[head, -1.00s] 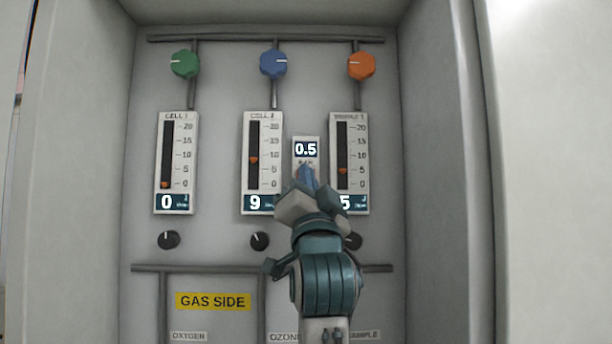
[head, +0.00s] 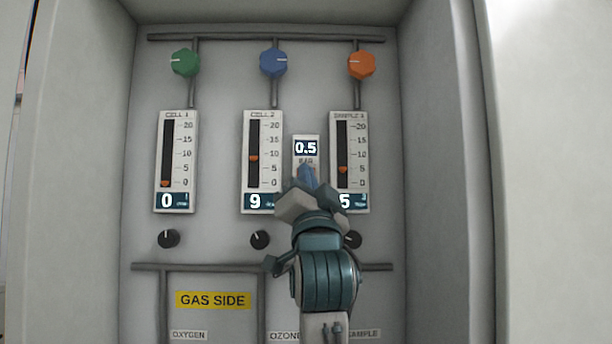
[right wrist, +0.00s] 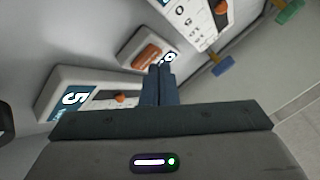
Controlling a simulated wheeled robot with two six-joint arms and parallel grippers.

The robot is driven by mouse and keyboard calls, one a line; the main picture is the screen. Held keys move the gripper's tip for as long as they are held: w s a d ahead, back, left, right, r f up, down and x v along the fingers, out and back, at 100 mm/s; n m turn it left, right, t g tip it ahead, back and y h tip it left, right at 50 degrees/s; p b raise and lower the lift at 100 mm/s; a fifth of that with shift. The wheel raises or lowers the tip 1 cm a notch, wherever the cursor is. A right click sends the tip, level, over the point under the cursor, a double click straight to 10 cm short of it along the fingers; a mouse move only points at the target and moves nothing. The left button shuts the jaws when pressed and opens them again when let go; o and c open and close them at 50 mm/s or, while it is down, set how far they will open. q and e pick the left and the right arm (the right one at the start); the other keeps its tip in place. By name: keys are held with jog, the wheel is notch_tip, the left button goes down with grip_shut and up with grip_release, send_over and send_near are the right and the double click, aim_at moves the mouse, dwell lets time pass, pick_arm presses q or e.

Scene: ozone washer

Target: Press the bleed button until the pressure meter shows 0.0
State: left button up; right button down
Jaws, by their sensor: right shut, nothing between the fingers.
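The pressure meter (head: 306,148) is a small white plate with a dark display reading 0.5, between the two right-hand flow gauges. My right gripper (head: 306,174) is shut and empty, its blue fingertips just below the display and covering the plate's lower part. In the right wrist view, an orange-brown button (right wrist: 148,55) shows on the small meter plate, beside the tips of my right gripper (right wrist: 158,68). I cannot tell whether the fingertips touch the plate or the button. In the head view the button is hidden behind the gripper. My left gripper is not in view.
Flow gauges read 0 on the left (head: 175,160), 9 in the middle (head: 262,160) and 5 on the right (head: 357,160). Green (head: 185,62), blue (head: 273,62) and orange (head: 361,65) knobs sit above. Small black knobs (head: 169,239) sit below. Cabinet walls (head: 445,170) flank the panel.

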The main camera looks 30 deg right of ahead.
jog(key=shift+w+d, duration=0.25)
jog(key=shift+w, duration=0.1)
dwell(0.7)
dwell(0.4)
jog(key=shift+s+a, duration=0.45)
jog(key=shift+s, duration=0.2)
jog(key=shift+s, duration=0.1)
jog(key=shift+s+a, duration=0.45)
jog(key=shift+s, duration=0.25)
jog(key=shift+s+a, duration=0.4)
jog(key=shift+s, duration=0.25)
jog(key=shift+s+a, duration=0.45)
jog(key=shift+s, duration=0.25)
jog(key=shift+f, duration=0.1)
